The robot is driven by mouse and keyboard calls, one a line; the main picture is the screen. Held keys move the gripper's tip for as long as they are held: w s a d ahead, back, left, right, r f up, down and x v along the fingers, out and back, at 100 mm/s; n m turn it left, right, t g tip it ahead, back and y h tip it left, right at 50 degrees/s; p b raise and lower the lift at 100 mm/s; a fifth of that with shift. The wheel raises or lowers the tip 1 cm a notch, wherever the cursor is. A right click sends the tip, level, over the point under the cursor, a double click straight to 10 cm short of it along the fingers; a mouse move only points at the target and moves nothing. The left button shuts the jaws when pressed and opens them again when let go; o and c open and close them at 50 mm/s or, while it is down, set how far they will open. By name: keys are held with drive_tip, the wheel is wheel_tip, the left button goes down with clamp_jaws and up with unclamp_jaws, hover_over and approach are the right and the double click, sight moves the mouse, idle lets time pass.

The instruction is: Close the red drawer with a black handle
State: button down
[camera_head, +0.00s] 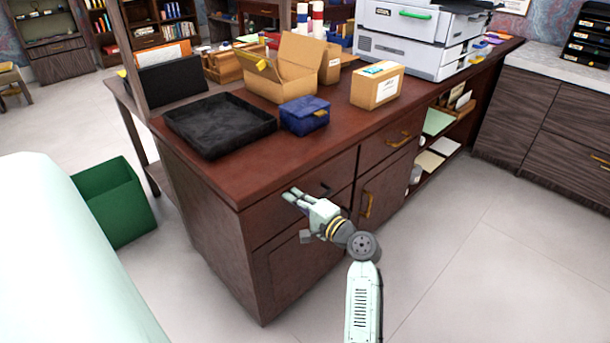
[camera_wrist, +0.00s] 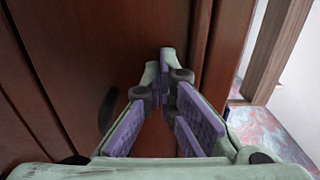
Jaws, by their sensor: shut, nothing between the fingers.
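The reddish-brown drawer front (camera_head: 275,217) is at the upper left of the desk's front, below the top, and its black handle (camera_head: 326,188) shows just behind my gripper. The drawer looks flush or nearly flush with the cabinet; a small gap cannot be ruled out. My gripper (camera_head: 291,194) is shut and empty, with its fingertips at the drawer front, left of the handle. In the wrist view the purple-padded fingers (camera_wrist: 166,62) point at the red-brown wood (camera_wrist: 85,50), and a dark curved shape, likely the handle (camera_wrist: 107,110), is left of them. Contact is unclear.
A drawer (camera_head: 385,142) and a cabinet door (camera_head: 380,192), both with brass handles, are to the right. On the desktop are a black tray (camera_head: 220,125), blue box (camera_head: 304,115), cartons (camera_head: 376,86) and a printer (camera_head: 410,40). A green bin (camera_head: 115,203) stands left. The floor right is clear.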

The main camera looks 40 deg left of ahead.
drive_tip(key=shift+a, duration=0.25)
drive_tip(key=shift+w+r, duration=0.1)
drive_tip(key=d, duration=1.2)
drive_tip(key=shift+s, duration=0.3)
drive_tip(key=shift+d, duration=0.1)
